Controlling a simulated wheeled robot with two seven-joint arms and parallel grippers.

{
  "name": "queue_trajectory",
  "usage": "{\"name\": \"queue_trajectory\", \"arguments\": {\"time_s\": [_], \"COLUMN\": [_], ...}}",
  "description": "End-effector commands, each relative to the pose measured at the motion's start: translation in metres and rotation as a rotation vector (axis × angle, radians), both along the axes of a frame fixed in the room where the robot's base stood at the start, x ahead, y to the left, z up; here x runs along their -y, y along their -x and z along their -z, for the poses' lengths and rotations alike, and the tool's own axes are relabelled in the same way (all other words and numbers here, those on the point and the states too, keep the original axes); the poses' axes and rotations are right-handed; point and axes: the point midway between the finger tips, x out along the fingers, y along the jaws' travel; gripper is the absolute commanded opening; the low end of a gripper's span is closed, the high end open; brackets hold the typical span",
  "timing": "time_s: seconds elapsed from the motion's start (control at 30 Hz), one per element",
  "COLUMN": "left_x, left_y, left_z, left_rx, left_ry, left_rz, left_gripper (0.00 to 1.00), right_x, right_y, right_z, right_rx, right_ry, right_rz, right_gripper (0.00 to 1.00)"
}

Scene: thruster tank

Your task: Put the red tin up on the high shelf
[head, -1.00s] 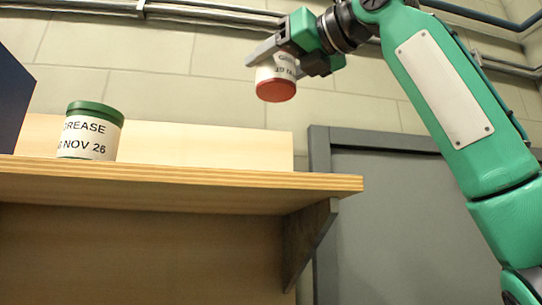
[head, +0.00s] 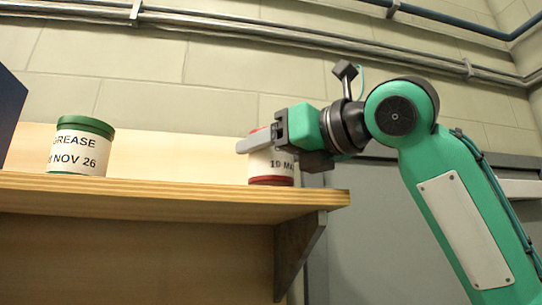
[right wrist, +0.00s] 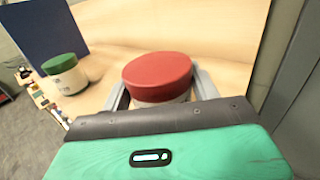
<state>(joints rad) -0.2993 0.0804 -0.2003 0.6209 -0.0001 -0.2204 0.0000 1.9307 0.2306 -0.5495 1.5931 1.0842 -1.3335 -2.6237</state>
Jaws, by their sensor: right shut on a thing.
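The red tin (head: 270,168), white-labelled with red ends, is upright at the right end of the high wooden shelf (head: 150,191). My right gripper (head: 262,145) is shut around it from the right. In the head view its base appears level with the shelf top; whether it touches the board I cannot tell. In the right wrist view the red lid (right wrist: 157,70) shows between the two fingers (right wrist: 160,92), with the shelf top (right wrist: 120,40) around it. My left gripper is not in view.
A green-lidded grease tin (head: 80,146) stands on the shelf to the left, also in the right wrist view (right wrist: 65,74). A dark blue panel (head: 8,115) stands at the shelf's far left. Shelf between the tins is clear.

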Motion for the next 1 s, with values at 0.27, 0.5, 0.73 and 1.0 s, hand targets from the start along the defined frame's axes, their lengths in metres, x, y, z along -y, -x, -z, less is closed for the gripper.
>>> {"name": "queue_trajectory", "arguments": {"time_s": [0.27,0.5,0.73,1.0], "left_x": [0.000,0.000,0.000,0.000], "left_y": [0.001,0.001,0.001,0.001], "left_z": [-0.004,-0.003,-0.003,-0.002], "left_rx": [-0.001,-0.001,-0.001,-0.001], "left_ry": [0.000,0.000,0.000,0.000], "left_rz": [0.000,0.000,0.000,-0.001], "left_gripper": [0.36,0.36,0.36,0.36], "right_x": [0.000,0.001,0.000,0.001], "right_y": [0.000,0.000,0.000,0.001], "right_z": [0.015,0.017,0.017,0.015], "right_rx": [0.001,0.001,0.000,0.001], "right_ry": [-0.001,-0.001,0.000,-0.001], "right_rz": [0.001,0.001,0.001,0.001], "right_gripper": [0.33,0.33,0.83,0.83]}}
